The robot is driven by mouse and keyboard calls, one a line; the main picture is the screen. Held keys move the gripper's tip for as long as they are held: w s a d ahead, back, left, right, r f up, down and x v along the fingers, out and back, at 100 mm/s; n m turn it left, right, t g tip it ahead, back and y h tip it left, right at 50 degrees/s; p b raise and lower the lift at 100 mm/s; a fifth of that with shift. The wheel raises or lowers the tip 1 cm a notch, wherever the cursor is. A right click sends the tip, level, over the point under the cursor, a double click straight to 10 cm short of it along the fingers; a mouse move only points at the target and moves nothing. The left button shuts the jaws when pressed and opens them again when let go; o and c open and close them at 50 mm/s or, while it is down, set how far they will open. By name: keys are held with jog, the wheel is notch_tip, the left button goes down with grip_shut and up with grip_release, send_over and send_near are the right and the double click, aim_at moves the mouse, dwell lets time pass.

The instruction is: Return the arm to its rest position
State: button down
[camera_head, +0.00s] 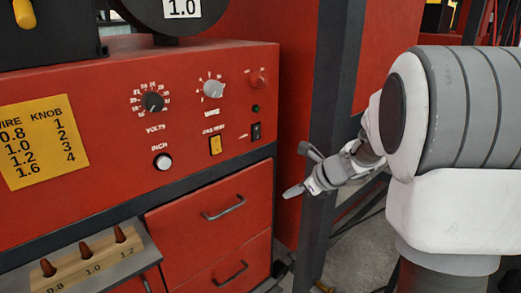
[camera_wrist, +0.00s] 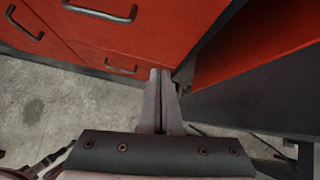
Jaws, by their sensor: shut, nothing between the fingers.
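My gripper (camera_head: 297,172) is at the right of the red machine in the head view, in front of a dark upright post and apart from the machine's front. In the wrist view my gripper (camera_wrist: 160,74) points toward the lower red drawers, its two grey fingers side by side and together, with nothing between them. My white and grey arm fills the right side of the head view.
The red machine (camera_head: 95,85) has knobs, switches and two drawers (camera_head: 210,210) with dark handles. A dark post (camera_head: 333,75) stands beside it. A tray with a wooden block (camera_head: 90,262) sits at lower left. Concrete floor (camera_wrist: 60,105) is open below the drawers.

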jog(key=s+a+r+n+g, duration=0.1)
jog(key=s+a+r+n, duration=0.1)
jog(key=s+r+n, duration=0.35)
jog(key=s+a+r+n+g, duration=0.1)
jog(key=s+a+r+n, duration=0.1)
jog(key=s+n, duration=0.6)
jog(key=s+d+n+h, duration=0.2)
jog(key=s+n, duration=0.4)
jog(key=s, duration=0.2)
jog(key=s+d+n+h, duration=0.1)
jog(key=s+n+h, duration=0.2)
jog(key=s+n, duration=0.4)
jog(key=shift+s+d+r+t+h, duration=0.3)
jog(key=shift+s+d+t, duration=0.1)
jog(key=shift+s, duration=0.2)
jog(key=shift+a, duration=0.15)
